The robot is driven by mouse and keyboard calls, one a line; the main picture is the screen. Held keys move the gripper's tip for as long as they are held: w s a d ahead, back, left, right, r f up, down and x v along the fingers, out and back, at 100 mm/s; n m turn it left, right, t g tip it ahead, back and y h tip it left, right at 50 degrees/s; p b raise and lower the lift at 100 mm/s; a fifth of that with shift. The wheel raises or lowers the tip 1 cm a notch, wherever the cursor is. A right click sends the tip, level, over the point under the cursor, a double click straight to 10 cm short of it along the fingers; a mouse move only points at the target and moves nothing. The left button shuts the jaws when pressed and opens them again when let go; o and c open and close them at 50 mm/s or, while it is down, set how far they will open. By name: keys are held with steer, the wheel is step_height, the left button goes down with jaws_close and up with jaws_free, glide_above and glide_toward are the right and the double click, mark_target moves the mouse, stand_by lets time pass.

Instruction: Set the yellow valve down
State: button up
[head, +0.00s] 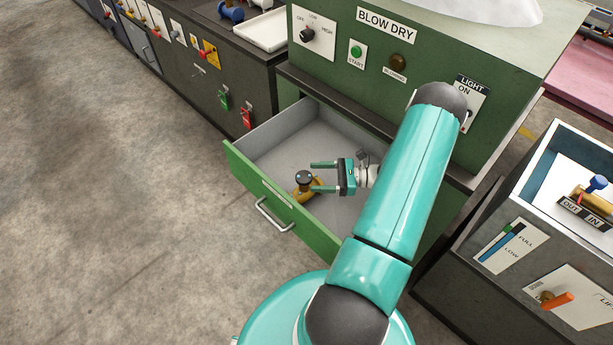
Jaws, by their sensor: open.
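The yellow valve (307,194) with a dark round top sits low in the open green drawer (285,212), near its front wall. My gripper (324,177) is open, with its two teal fingers pointing left over the drawer. The valve is by the tips of the fingers, closest to the nearer finger, which overlaps it in the picture. I cannot tell whether that finger touches the valve. The valve appears to rest on the drawer's grey floor. My arm hides part of the drawer's right side.
The green blow dry cabinet (430,55) with a knob and buttons stands behind the drawer. A grey station (560,230) with an orange lever stands at the right. Dark cabinets (215,75) with a white tray (265,30) run along the upper left. The concrete floor at left is clear.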

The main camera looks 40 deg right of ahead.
steer(key=w+a+r+n+g+h, duration=0.3)
steer(key=a+r+n+g+h, duration=0.2)
steer(key=a+r+n+g, duration=1.05)
steer(key=s+a+r+n+t+h, duration=0.4)
steer(key=a+r, duration=0.3)
steer(key=r, duration=0.2)
steer(key=s+a+r+n+t+h, duration=0.4)
steer(key=s+a+r+n+t, duration=0.1)
steer(key=r, duration=0.5)
steer(key=shift+s+a+n, duration=0.75)
steer(key=shift+a+n, duration=0.3)
steer(key=shift+a, duration=0.1)
steer(key=shift+d, duration=0.1)
